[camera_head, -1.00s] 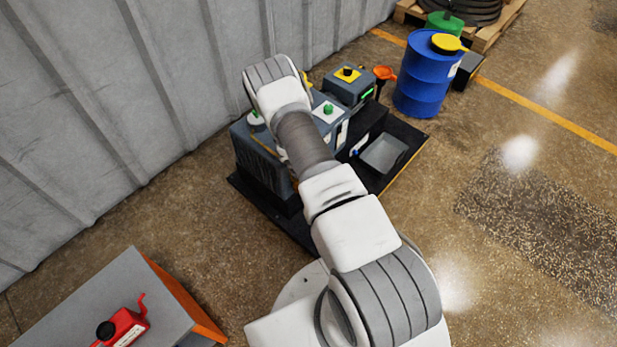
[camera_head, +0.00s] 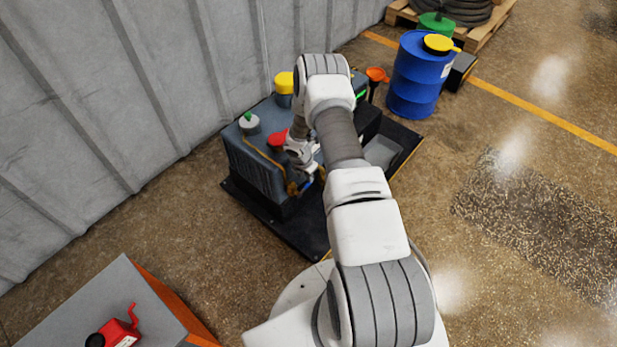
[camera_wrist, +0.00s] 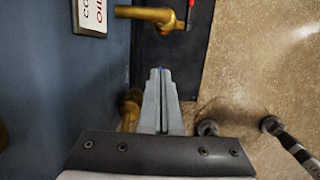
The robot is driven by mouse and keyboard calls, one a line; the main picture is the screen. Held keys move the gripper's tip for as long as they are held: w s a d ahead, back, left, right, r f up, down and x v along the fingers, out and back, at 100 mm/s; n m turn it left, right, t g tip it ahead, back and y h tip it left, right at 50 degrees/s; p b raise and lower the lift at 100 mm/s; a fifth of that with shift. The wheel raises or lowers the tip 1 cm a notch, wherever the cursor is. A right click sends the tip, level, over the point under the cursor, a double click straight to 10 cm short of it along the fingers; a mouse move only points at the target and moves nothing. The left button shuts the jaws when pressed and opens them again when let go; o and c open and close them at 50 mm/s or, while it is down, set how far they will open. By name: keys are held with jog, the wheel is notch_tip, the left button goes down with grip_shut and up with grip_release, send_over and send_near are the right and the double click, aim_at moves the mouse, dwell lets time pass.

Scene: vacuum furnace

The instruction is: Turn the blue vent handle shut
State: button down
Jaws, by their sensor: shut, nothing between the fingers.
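My gripper (camera_head: 311,172) is at the front side of the blue-grey machine (camera_head: 254,165), pointing down. In the wrist view its two fingers (camera_wrist: 160,73) are together with nothing between them. A small blue piece, which looks like the vent handle (camera_head: 307,184), shows just below the gripper beside a brass fitting (camera_head: 293,188). In the wrist view only a speck of blue (camera_wrist: 160,68) shows at the fingertips, and a brass fitting (camera_wrist: 130,108) is partly hidden left of the fingers. The handle's angle is mostly hidden, and I cannot tell whether the fingers touch it.
A second brass valve (camera_wrist: 148,14) with a red handle (camera_wrist: 190,12) is above the fingertips in the wrist view. The machine stands on a black base (camera_head: 273,222). A blue drum (camera_head: 416,80) stands at the back right. An orange-grey cabinet (camera_head: 115,300) is front left, with free floor between.

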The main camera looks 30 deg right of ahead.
jog(key=shift+p+v, duration=0.45)
jog(key=shift+v, duration=0.35)
jog(key=shift+d, duration=0.2)
jog(key=shift+r, duration=0.1)
